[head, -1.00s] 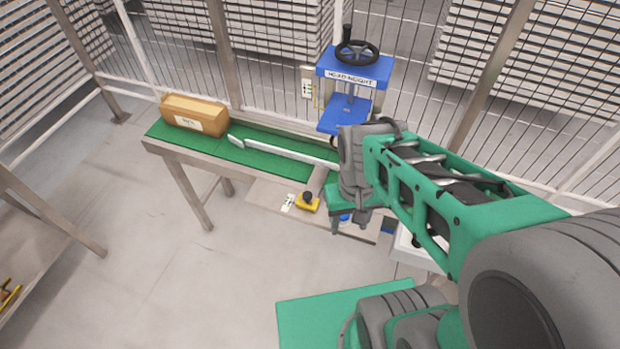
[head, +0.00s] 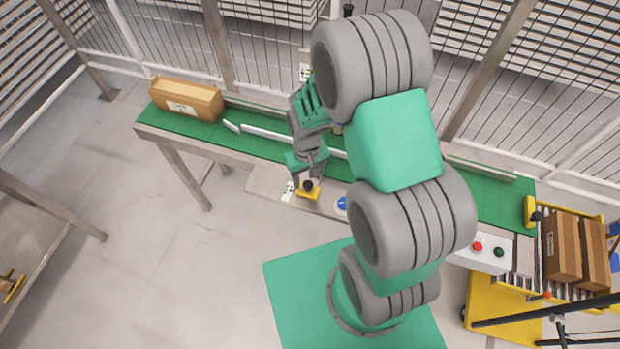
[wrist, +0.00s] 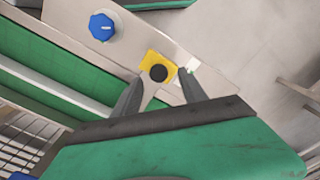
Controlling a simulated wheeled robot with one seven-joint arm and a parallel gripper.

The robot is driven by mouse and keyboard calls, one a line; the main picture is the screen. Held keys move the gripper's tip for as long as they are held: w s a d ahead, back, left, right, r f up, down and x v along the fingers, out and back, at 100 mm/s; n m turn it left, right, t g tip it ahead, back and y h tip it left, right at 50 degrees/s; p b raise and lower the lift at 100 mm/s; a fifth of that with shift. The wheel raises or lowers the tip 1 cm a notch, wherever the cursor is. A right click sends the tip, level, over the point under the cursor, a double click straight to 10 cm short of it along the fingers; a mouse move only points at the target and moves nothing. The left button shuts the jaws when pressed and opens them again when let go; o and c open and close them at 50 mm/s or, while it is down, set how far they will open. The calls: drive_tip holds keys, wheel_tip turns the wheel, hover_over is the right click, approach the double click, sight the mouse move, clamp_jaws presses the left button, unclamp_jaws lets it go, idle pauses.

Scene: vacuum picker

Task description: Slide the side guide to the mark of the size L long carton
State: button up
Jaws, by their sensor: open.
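The side guide is a pale rail (head: 265,133) running along the green conveyor belt; it also shows in the wrist view (wrist: 45,90). A yellow block with a black knob (head: 308,189) sits on the grey plate in front of the belt, and shows in the wrist view (wrist: 158,72). A small white mark label (head: 288,190) lies beside the block; its print is too small to read. My gripper (head: 308,179) is open over the yellow block. In the wrist view its fingers (wrist: 160,86) point towards the block, one to each side of the knob. I cannot tell whether they touch it.
A brown carton (head: 186,98) stands on the belt's left end. A blue dial (head: 342,204) is right of the yellow block. Red and green buttons (head: 487,249) and a yellow rack with cartons (head: 565,250) are at the right. Mesh fencing stands behind the belt.

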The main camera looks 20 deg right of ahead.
sight(308, 184)
drive_tip(key=shift+d+f, duration=0.1)
drive_tip(key=shift+f, duration=1.45)
drive_tip(key=shift+c, duration=0.3)
clamp_jaws()
